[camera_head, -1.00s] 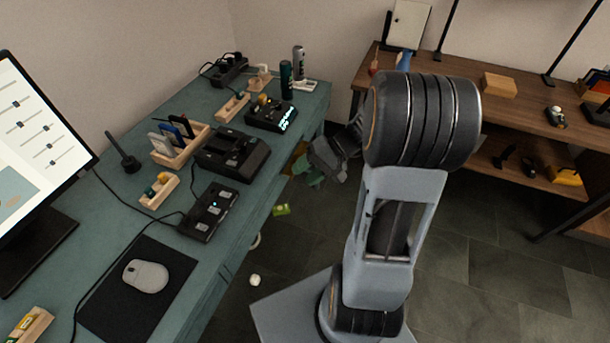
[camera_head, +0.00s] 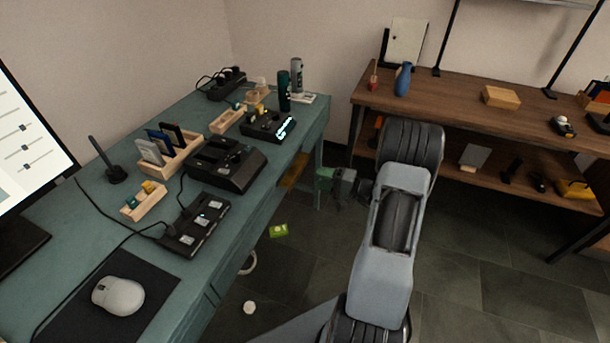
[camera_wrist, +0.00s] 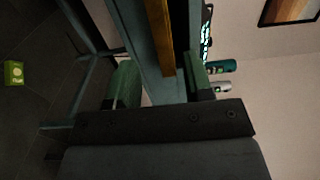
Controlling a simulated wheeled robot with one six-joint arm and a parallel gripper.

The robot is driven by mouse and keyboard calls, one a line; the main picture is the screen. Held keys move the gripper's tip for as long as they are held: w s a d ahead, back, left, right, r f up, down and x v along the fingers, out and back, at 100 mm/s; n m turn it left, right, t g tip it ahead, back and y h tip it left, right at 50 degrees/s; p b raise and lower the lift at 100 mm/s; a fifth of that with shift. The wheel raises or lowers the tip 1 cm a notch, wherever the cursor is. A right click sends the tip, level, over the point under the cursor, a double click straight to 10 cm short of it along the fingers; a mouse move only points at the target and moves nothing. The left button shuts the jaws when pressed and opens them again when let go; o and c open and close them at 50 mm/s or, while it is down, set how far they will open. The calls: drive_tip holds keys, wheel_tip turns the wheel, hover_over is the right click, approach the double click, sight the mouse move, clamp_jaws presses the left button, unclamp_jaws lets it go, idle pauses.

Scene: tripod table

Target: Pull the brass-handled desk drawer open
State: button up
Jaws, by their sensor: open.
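The desk drawer's brass handle (camera_head: 293,171) shows below the desktop edge near the far end of the teal desk (camera_head: 272,182). In the wrist view the brass handle (camera_wrist: 160,35) is a long bar running down from the top edge, beside teal desk wood. My gripper (camera_wrist: 161,76) is open, with a green-padded finger on each side of the handle's line. The handle's near end shows in the gap. I cannot tell its depth between the fingers. In the head view my gripper (camera_head: 336,182) is small and partly hidden, right of the handle. The drawer's edges are unclear.
The desktop holds a black mouse mat (camera_head: 80,318), a charger dock (camera_head: 228,165) and a green bottle (camera_head: 284,90). A wooden shelf (camera_head: 455,95) stands behind my arm. Floor at right is clear.

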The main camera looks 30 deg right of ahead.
sight(300, 173)
drive_tip(key=shift+x, duration=3.2)
drive_tip(key=shift+s, duration=0.1)
drive_tip(key=shift+c, duration=0.5)
clamp_jaws()
drive_tip(key=shift+d, duration=0.1)
